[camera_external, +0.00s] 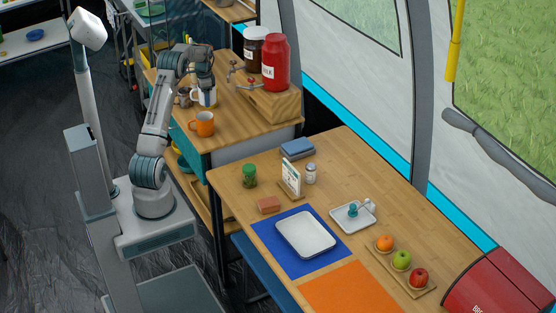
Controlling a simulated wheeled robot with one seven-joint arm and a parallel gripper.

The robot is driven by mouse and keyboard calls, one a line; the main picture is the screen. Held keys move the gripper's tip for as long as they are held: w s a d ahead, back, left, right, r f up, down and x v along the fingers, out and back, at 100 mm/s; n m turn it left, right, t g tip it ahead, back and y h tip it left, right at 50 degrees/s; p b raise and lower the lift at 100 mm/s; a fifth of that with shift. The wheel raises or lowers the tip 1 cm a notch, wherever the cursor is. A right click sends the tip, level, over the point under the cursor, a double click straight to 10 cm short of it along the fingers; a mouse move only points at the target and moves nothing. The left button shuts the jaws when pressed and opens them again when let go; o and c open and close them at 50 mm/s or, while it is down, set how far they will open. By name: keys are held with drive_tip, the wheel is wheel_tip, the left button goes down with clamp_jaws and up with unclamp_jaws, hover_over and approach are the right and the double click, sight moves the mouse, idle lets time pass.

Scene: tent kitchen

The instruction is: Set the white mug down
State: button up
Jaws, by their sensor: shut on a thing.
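The white mug (208,99) is at the far counter, just below my gripper (207,88). My gripper points down and is shut on the mug, with its fingers covering part of it. The mug looks upright and shows a dark or blue patch. It is at or just above the wooden counter (239,130); I cannot tell whether its base touches the wood. An orange mug (202,124) stands in front of it on the same counter.
A wooden stand (270,103) with taps, a red jar (275,63) and a dark jar (254,47) is right of the white mug. The nearer table holds a white tray (332,236) on a blue mat (275,240). The counter between orange mug and stand is clear.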

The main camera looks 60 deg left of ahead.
drive_tip(key=w+d+f+m+b, duration=0.1)
drive_tip(key=w+d, duration=0.5)
drive_tip(key=d, duration=0.3)
drive_tip(key=w+d+m+b, duration=0.1)
drive_tip(key=w+d+m, duration=0.1)
drive_tip(key=w+d, duration=0.55)
drive_tip(key=w+d+f+m+b, duration=0.1)
drive_tip(key=w+d, duration=0.3)
drive_tip(key=d, duration=0.7)
drive_tip(key=w+d+f+m+b, duration=0.2)
drive_tip(key=d+m, duration=0.2)
drive_tip(key=d, duration=2.3)
drive_tip(key=s+d+f+m+b, duration=0.15)
drive_tip(key=s+d, duration=0.35)
drive_tip(key=d, duration=0.8)
drive_tip(key=s+d+m+b, duration=0.15)
drive_tip(key=s+d, duration=0.35)
drive_tip(key=d, duration=0.7)
drive_tip(key=s+d+f+m+b, duration=0.15)
drive_tip(key=s+d+m, duration=0.25)
drive_tip(key=s+d, duration=1.5)
hover_over(327, 280)
wheel_tip(327, 280, down, 6)
drive_tip(key=shift+f+p, duration=0.25)
drive_tip(key=shift+p, duration=0.15)
drive_tip(key=shift+f, duration=2)
